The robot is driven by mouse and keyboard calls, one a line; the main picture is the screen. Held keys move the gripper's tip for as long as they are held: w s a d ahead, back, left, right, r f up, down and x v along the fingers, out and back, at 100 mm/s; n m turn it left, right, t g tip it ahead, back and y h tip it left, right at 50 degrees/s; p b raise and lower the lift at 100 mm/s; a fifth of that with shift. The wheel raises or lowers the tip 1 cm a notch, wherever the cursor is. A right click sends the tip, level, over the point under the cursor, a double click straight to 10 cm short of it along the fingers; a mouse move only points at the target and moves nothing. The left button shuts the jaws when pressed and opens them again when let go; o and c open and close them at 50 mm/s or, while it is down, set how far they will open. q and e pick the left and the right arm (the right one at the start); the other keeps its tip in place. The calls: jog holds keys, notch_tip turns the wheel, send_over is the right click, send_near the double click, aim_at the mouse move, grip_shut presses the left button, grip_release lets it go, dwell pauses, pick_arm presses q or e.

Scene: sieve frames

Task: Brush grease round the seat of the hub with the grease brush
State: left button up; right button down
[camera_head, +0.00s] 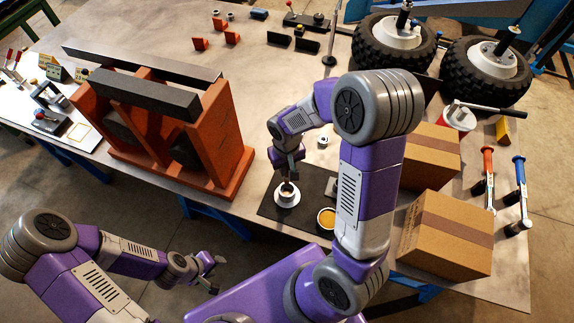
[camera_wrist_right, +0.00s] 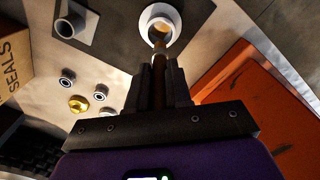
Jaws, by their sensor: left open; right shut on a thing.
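The hub (camera_head: 287,198) is a pale flanged cup on a dark mat (camera_head: 268,211) near the table's front edge. My right gripper (camera_head: 288,176) is directly above it, shut on the grease brush (camera_wrist_right: 158,56). The brush points down, and its tip is at the opening of the hub, which also shows in the right wrist view (camera_wrist_right: 172,14). Whether the bristles touch the seat I cannot tell. A pot of amber grease (camera_head: 327,218) stands right of the hub. My left gripper (camera_head: 213,274) is open and empty, off the table's front edge.
An orange frame with dark bars (camera_head: 215,140) stands left of the hub. Cardboard boxes (camera_head: 447,238) stand to the right, behind my right arm. Small rings and a brass piece (camera_wrist_right: 78,103) lie nearby. Tyred wheels (camera_head: 392,38) are at the back right.

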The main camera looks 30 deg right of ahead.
aim_at(286, 178)
notch_tip(286, 178, up, 3)
jog(key=p, duration=0.9)
jog(key=shift+s+f, duration=0.15)
pick_arm(q)
notch_tip(286, 178, up, 12)
jog(key=p, duration=0.1)
pick_arm(e)
jog(key=shift+s+f, duration=0.1)
jog(key=shift+f+b, duration=2.05)
jog(key=shift+f, duration=1)
pick_arm(q)
notch_tip(286, 178, down, 8)
jog(key=b, duration=0.3)
pick_arm(e)
notch_tip(286, 178, down, 3)
jog(key=shift+f, duration=0.2)
pick_arm(q)
jog(key=shift+f+b, duration=0.4)
jog(key=shift+b, duration=0.15)
pick_arm(e)
jog(key=shift+f, duration=0.3)
pick_arm(q)
jog(key=shift+f, duration=0.15)
pick_arm(e)
jog(key=shift+s+a, duration=0.2)
jog(key=shift+a, duration=0.05)
